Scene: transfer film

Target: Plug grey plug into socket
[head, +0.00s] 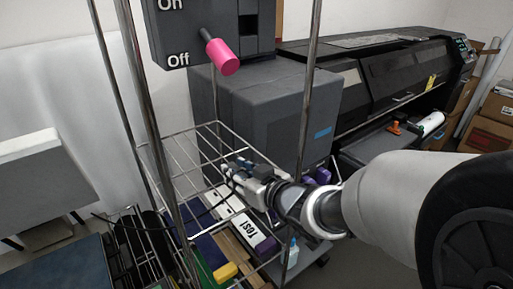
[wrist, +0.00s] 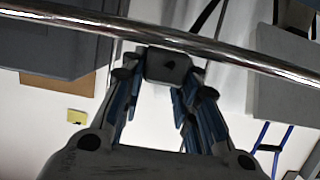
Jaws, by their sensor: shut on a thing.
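My gripper (head: 238,170) is at the end of my arm, over the wire rack in the head view. In the wrist view my gripper (wrist: 160,80) is shut on a dark grey block-like plug (wrist: 168,66), held between the fingertips. In the head view the plug is too small to make out apart from the fingers. A thin dark cable runs from near the gripper down to the left. A grey switch box (head: 195,30) marked On and Off has a pink-handled lever (head: 222,56). I cannot tell for sure which thing is the socket.
The wire rack (head: 180,150) has upright metal poles close to my gripper; a shiny metal bar (wrist: 230,50) crosses the wrist view near the fingertips. Boxes, one labelled, lie below. A large grey case (head: 265,105) and a black printer (head: 390,75) stand behind.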

